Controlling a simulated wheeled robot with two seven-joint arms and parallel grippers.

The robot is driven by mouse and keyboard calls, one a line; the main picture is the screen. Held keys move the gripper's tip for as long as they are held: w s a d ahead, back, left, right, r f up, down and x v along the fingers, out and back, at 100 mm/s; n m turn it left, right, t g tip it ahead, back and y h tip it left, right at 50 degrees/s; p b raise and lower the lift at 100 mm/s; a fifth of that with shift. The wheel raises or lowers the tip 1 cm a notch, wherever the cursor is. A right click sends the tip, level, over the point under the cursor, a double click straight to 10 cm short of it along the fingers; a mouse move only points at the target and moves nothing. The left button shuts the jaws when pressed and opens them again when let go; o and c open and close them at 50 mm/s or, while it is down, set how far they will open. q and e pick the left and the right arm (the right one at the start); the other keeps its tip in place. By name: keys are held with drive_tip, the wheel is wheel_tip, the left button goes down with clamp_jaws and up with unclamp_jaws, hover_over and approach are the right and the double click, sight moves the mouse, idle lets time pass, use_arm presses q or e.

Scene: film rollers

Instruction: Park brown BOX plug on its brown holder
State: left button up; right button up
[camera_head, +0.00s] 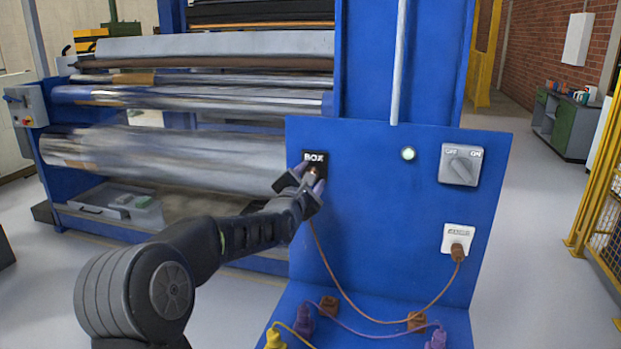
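The brown BOX plug (313,172) shows as a small brown patch at the black socket labelled BOX (315,156) on the upright blue panel. My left gripper (310,178) has its fingers around this plug, close to the socket; I cannot tell whether they press on it. The plug's body is mostly hidden by the fingers. A brown cable runs from it down to another brown plug (457,252) in the white socket (457,236). Two brown holders stand on the lower blue shelf, one at the back left (329,304) and one further right (416,320). My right gripper is out of view.
A yellow plug (275,339), a purple holder (304,321) and a purple plug (435,341) are on the shelf, with yellow and purple cables. A grey OFF/ON switch (460,165) and a lit white lamp (408,154) are on the panel. Large rollers (180,157) stand behind.

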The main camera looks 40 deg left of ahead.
use_arm(q)
drive_tip(key=o, duration=0.5)
drive_tip(key=shift+s, duration=0.1)
drive_tip(key=b+v, duration=0.3)
drive_tip(key=v, duration=0.4)
drive_tip(key=shift+s+d, duration=0.15)
drive_tip(key=shift+s, duration=0.15)
idle(0.3)
